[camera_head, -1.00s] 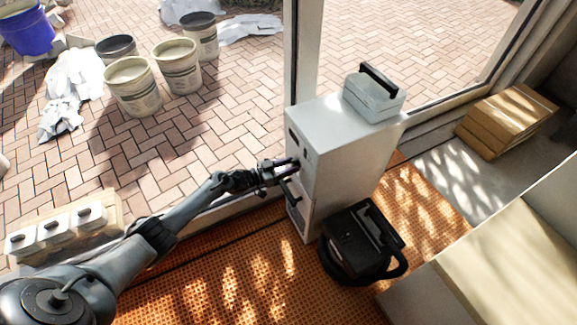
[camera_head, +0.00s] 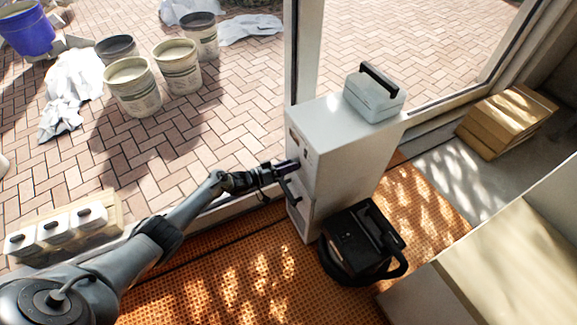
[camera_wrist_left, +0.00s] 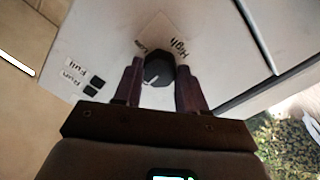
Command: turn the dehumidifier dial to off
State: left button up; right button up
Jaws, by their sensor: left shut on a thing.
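The dehumidifier (camera_head: 345,145) is a tall white-grey cabinet standing on the orange matting by the window frame. Its dial (camera_wrist_left: 159,70) is a dark knob with a pale pointer line, seen in the left wrist view on the white front panel. "High" is printed beside it, with another partly hidden word at its other side. My left gripper (camera_head: 291,166) is at the panel in the head view. In the wrist view its two fingers (camera_wrist_left: 160,82) stand on either side of the dial, shut on it. My right gripper is not in view.
A light-blue case (camera_head: 374,98) with a black handle sits on top of the dehumidifier. A black vacuum-like box (camera_head: 358,240) stands at its foot. Brown boxes (camera_head: 508,118) lie at the right. Several buckets (camera_head: 132,85) stand on the paving outside.

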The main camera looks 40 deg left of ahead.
pick_arm(q)
jog(key=shift+f, duration=0.1)
jog(key=o, duration=1.1)
jog(key=shift+c, duration=0.2)
jog(key=p+v, duration=0.4)
jog(key=v, duration=0.7)
